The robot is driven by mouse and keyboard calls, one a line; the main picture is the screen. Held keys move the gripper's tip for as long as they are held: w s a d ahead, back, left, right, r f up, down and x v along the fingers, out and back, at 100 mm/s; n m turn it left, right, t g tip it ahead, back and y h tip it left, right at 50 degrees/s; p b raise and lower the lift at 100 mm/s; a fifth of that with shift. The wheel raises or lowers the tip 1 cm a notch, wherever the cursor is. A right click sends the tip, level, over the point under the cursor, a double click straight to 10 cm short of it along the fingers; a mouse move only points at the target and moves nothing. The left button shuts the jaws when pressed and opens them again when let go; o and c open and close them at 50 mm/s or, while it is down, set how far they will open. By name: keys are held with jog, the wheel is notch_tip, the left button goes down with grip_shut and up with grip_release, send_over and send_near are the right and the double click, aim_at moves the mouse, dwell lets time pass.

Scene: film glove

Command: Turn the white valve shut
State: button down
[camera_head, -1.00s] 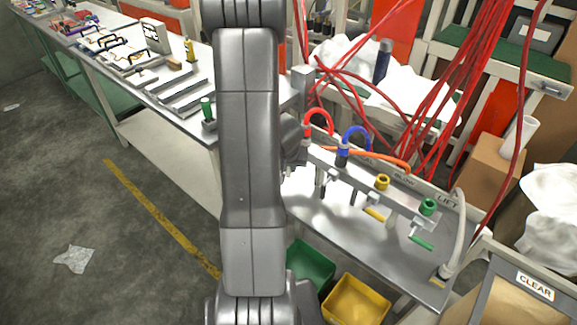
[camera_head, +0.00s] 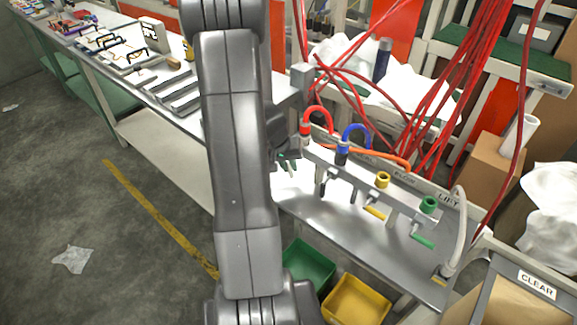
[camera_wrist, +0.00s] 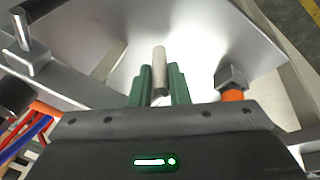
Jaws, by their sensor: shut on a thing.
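My gripper (camera_wrist: 158,85) has green fingers, shut on the pale grey-white valve handle (camera_wrist: 160,62), which sticks out between them in the wrist view. In the head view my gripper (camera_head: 287,164) shows only partly, just right of my arm, at the left end of the valve rail (camera_head: 350,178). The handle is hidden there, and its exact angle to the rail cannot be told.
Red (camera_head: 305,128), blue (camera_head: 342,150), yellow (camera_head: 382,180) and green (camera_head: 428,204) fittings stand along the rail. Yellow (camera_head: 374,213) and green (camera_head: 422,241) levers jut forward. Red cables (camera_head: 450,90) hang behind. Green (camera_head: 308,263) and yellow (camera_head: 357,301) bins sit below.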

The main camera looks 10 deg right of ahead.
jog(key=g+h+b, duration=0.2)
jog(key=g, duration=0.1)
jog(key=shift+f+n, duration=0.1)
jog(key=shift+n, duration=0.3)
jog(key=g+h, duration=0.1)
jog(key=g+h+b, duration=0.1)
jog(key=shift+s+d+n+g+h, duration=0.1)
jog(key=shift+s+n+g+h, duration=0.05)
jog(key=shift+n+g+h, duration=0.15)
jog(key=g+h, duration=0.1)
jog(key=g+h+b, duration=0.1)
jog(key=h, duration=0.1)
jog(key=shift+s+r+n+g, duration=0.1)
jog(key=shift+r+n+g, duration=0.25)
jog(key=shift+n+g, duration=0.05)
jog(key=shift+d+r+n+g+h+b, duration=0.1)
jog(key=shift+r+n+g+h+b, duration=0.1)
jog(key=shift+n+g+h+b, duration=0.55)
jog(key=shift+s+m+h, duration=0.1)
jog(key=shift+m+h, duration=0.15)
jog(key=shift+m, duration=0.1)
jog(key=c, duration=1.4)
grip_release()
jog(key=shift+r, duration=0.1)
